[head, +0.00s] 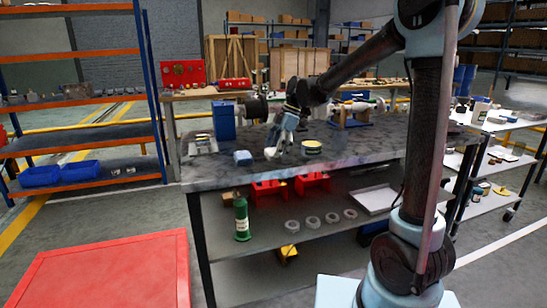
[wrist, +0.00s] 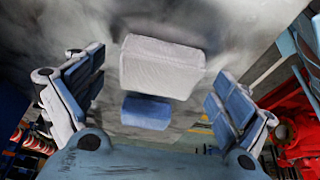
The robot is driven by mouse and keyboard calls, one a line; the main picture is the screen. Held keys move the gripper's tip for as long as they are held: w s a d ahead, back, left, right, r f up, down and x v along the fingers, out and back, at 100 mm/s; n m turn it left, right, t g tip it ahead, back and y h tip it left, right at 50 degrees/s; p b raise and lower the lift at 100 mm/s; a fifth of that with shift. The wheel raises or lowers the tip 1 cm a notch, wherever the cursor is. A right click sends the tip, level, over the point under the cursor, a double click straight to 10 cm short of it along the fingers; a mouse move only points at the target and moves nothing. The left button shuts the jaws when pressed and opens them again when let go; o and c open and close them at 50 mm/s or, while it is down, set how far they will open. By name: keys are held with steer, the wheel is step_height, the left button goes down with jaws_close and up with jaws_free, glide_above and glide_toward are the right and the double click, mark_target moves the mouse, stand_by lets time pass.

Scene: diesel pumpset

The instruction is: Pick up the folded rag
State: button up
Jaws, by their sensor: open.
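A pale grey-white folded cloth, which looks like the folded rag (wrist: 162,66), lies on the workbench top in the upper middle of the wrist view. A smaller blue block-like piece (wrist: 146,111) lies just below it in that view; in the head view this blue piece (head: 243,158) sits near the bench's front edge. My gripper (head: 277,148) points down over the bench, right of the blue piece. In the wrist view, its two fingers (wrist: 158,98) are spread wide on either side of both items, with nothing held. In the head view, the gripper largely hides the pale cloth.
A round tin (head: 311,148) stands close to the right of my gripper. A blue vise-like block (head: 223,121) and machine parts stand behind on the workbench (head: 350,150). Red bins (head: 270,192) and a green bottle (head: 241,217) are on the shelf below.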

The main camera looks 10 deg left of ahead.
steer(key=c, duration=1.1)
steer(key=shift+o, duration=0.2)
step_height(320, 180, up, 10)
steer(key=shift+o, duration=0.5)
steer(key=shift+c, duration=0.4)
